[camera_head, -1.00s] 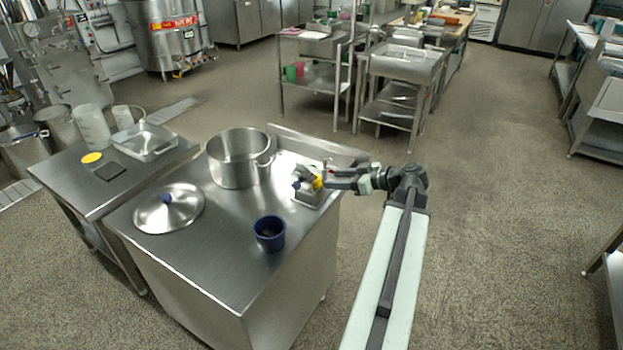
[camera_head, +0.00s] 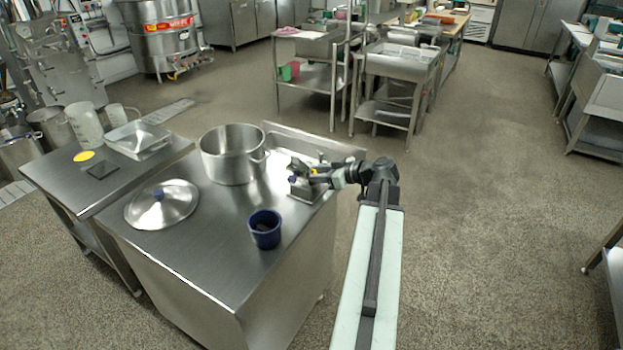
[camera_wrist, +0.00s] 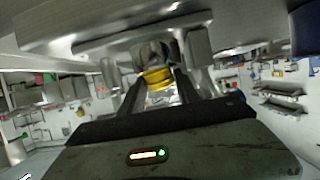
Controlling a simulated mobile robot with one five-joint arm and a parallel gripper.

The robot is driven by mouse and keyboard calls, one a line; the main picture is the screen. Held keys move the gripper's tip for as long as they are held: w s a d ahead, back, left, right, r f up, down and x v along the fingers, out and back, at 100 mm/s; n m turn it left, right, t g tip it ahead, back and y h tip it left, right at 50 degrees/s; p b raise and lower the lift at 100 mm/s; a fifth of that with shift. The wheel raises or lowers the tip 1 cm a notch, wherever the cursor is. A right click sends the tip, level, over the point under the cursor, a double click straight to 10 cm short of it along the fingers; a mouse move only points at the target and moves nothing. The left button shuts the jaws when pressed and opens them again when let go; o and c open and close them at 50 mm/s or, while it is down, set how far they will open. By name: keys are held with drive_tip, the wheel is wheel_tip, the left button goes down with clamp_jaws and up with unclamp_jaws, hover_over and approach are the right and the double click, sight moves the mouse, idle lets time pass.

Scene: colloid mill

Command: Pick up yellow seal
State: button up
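The yellow seal (camera_wrist: 158,78) is a glossy yellow ring in the wrist view, next to grey metal parts. My gripper (camera_wrist: 157,92) has its two dark fingers apart, one on each side of the seal. I cannot tell whether either finger touches it. In the head view my gripper (camera_head: 314,174) is at the small metal block (camera_head: 303,189) on the right side of the steel table. Only a speck of the yellow seal (camera_head: 315,170) shows there; the gripper hides most of it.
The steel table (camera_head: 195,240) also holds a large pot (camera_head: 230,158), a lid (camera_head: 160,207) and a blue cup (camera_head: 265,231). A side table at the left carries a yellow disc (camera_head: 83,156), a dark square (camera_head: 102,170) and a clear tray (camera_head: 138,142).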

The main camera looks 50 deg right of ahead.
clamp_jaws()
drive_tip(key=shift+r+p, duration=0.55)
wheel_tip(320, 180, up, 4)
drive_tip(key=p, duration=0.3)
drive_tip(key=shift+f, duration=0.25)
drive_tip(key=s+d, duration=0.1)
drive_tip(key=s, duration=1.5)
drive_tip(key=shift+r+p, duration=0.2)
drive_tip(key=shift+p, duration=0.25)
drive_tip(key=shift+s, duration=0.1)
